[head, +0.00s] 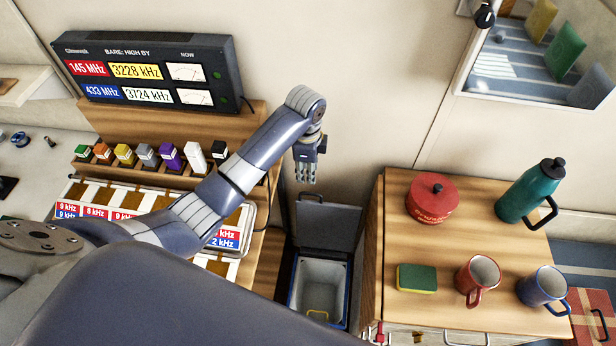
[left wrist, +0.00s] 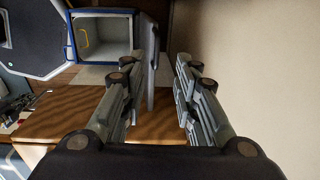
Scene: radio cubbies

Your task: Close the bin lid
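The bin (head: 321,280) stands on the floor between the wooden desk and the wooden cabinet. It is grey inside with a blue rim. Its grey lid (head: 328,222) is open and stands up at the back. My left gripper (head: 306,176) points down just above the lid's upper left part, with its fingers apart. In the left wrist view, the bin (left wrist: 105,42) is at the upper left, and the lid (left wrist: 151,65) shows nearly edge-on by the gap between the open fingers (left wrist: 158,82). I cannot tell whether a finger touches it. My right gripper is out of view.
The cabinet top (head: 395,240) right of the bin carries a red tin (head: 432,203), a teal bottle (head: 528,190), a sponge (head: 417,279) and two mugs. The desk at left holds a radio display (head: 150,70) and several colored blocks. The wall is close behind.

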